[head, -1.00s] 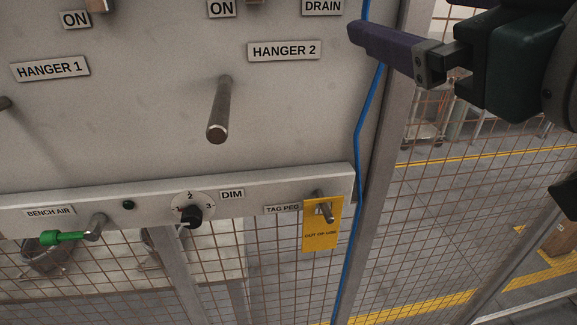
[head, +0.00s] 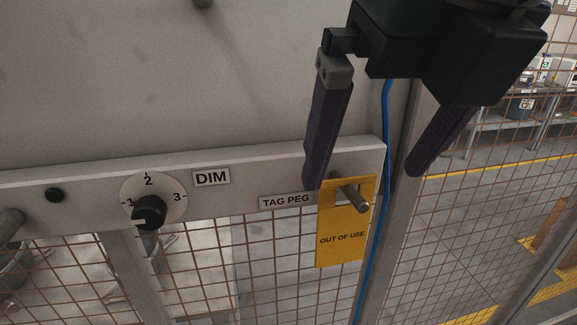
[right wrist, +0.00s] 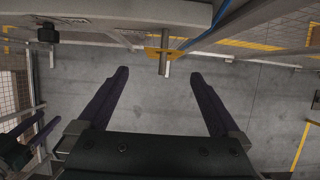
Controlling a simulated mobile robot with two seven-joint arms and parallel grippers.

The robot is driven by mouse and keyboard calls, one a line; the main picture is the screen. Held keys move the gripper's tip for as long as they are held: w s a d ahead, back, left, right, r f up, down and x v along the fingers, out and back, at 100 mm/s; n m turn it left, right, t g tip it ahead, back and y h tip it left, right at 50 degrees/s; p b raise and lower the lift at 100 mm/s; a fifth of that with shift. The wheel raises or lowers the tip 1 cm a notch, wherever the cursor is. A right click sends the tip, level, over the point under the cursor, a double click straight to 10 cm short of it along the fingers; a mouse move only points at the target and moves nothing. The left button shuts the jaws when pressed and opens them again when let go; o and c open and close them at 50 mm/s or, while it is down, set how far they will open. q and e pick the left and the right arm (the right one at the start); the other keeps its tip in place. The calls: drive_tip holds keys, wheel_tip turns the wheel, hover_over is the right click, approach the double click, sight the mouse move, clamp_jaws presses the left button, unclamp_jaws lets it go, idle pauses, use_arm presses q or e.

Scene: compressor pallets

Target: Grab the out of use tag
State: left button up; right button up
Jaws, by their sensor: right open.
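The yellow out of use tag (head: 341,240) hangs from the metal tag peg (head: 354,198) at the right end of the grey rail, beside the TAG PEG label. My right gripper (head: 364,180) is open, its two purple fingers pointing down. In the head view, its left finger overlaps the rail by the label and its right finger is right of the blue cable. In the right wrist view the tag (right wrist: 160,53) and peg show beyond the fingertips, between their lines, with nothing held. A purple-fingered gripper at the left edge of the wrist view (right wrist: 35,130) seems to be my left one.
The grey rail (head: 90,192) carries a black DIM knob (head: 149,212) and a metal peg at far left. A blue cable (head: 386,130) runs down beside a metal post. Wire mesh fencing lies below and to the right, with floor behind it.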

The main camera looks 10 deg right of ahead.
sight(358, 197)
drive_tip(key=b+x, duration=0.1)
drive_tip(key=x, duration=0.3)
drive_tip(key=shift+d, duration=0.15)
drive_tip(key=shift+b+x, duration=0.95)
drive_tip(key=shift+x, duration=1.85)
drive_tip(key=shift+d, duration=0.1)
drive_tip(key=shift+c, duration=0.2)
drive_tip(key=c, duration=1.2)
